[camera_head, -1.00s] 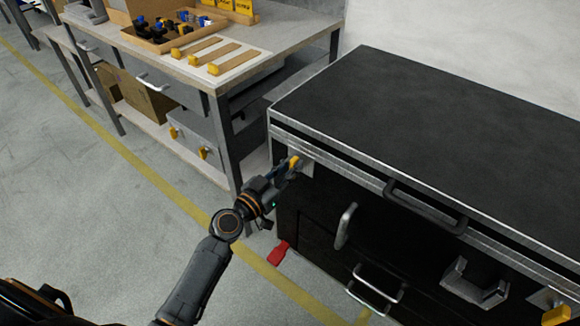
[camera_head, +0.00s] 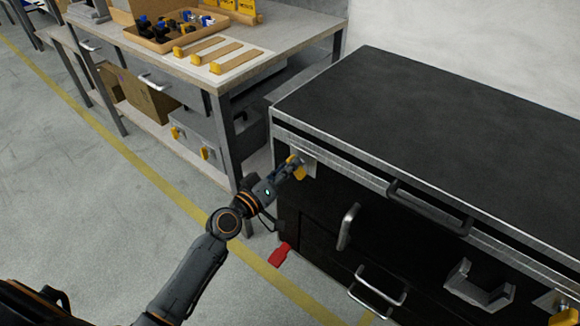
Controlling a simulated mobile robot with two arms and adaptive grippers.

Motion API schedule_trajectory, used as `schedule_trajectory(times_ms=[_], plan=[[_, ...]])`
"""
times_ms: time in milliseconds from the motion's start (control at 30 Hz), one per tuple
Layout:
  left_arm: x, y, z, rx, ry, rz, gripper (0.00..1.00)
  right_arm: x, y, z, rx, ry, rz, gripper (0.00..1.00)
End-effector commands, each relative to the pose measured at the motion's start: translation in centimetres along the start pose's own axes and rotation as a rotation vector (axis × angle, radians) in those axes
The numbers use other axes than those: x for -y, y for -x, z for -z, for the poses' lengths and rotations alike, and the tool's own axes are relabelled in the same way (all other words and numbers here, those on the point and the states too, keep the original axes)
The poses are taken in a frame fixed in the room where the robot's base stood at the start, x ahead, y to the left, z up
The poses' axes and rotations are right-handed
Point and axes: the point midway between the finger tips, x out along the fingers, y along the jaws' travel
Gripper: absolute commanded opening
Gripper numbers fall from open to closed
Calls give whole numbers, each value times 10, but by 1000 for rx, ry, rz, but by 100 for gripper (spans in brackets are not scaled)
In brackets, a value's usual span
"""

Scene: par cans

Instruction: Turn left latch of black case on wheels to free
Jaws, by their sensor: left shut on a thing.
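The black case (camera_head: 420,130) with metal edging stands at the right. Its left latch (camera_head: 299,172), a yellow piece on a metal plate, is near the case's upper left front corner. My left gripper (camera_head: 293,172) is shut on this latch, and its fingers partly cover it. Another yellow latch (camera_head: 565,317) shows at the lower right edge of the view, on the case's right side. My right gripper is not in view.
A red pedal-like piece (camera_head: 279,255) sticks out low at the case's left. Handles (camera_head: 347,226) project from the case front. A workbench (camera_head: 215,85) with a wooden tray of parts stands behind left. The floor at left is clear.

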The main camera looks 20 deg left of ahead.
Motion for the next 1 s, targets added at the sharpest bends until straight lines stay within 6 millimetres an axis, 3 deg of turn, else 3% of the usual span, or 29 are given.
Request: schedule_trajectory(times_ms=[600,1000], plan=[[9,0,-2,-1,572,1,0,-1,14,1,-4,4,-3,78],[12,0,-5,-1,812,2,0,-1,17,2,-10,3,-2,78]])
